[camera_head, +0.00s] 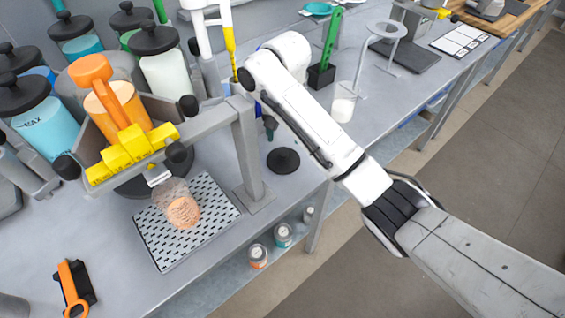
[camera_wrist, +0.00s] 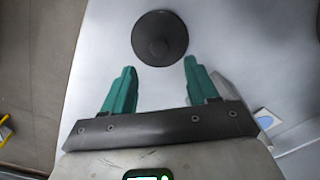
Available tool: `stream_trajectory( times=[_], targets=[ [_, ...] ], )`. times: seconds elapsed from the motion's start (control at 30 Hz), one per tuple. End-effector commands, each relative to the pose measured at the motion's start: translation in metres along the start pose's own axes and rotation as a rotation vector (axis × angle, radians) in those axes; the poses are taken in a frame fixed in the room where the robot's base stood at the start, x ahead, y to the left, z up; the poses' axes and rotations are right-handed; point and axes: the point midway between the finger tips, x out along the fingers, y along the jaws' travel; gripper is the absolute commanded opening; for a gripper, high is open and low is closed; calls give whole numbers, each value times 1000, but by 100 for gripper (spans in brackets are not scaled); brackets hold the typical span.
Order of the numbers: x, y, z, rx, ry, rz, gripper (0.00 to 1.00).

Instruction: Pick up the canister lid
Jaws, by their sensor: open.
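The canister lid (camera_head: 283,161) is a flat black disc with a small central knob. It lies on the grey bench, right of the metal frame's leg. In the wrist view the lid (camera_wrist: 160,37) is at the top centre, knob facing the camera. My gripper (camera_wrist: 160,72) has two teal fingers, spread apart with nothing between them. Their tips point at the lid's near edge, and the lid lies just beyond them in the picture. In the head view my gripper (camera_head: 270,130) is partly hidden behind my arm, near the lid. The remaining height above the bench is hard to tell.
A metal frame (camera_head: 247,150) with yellow blocks and an orange-handled vessel stands left of the lid. A perforated tray (camera_head: 188,222) holds a clear jar. Black-lidded canisters (camera_head: 160,60) crowd the upper left. A green tool stands in a black holder (camera_head: 321,76). Bench around the lid is clear.

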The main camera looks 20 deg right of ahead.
Motion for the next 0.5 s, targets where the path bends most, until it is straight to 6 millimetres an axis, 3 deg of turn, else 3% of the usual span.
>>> stream_trajectory(
  times=[0.03, 0.27, 0.5],
  targets=[
    [10, 1, 0, 1, -3, 2, 58],
    [27, 0, 3, 0, -2, 2, 58],
    [61, 0, 6, -1, -2, 3, 58]
  ],
)
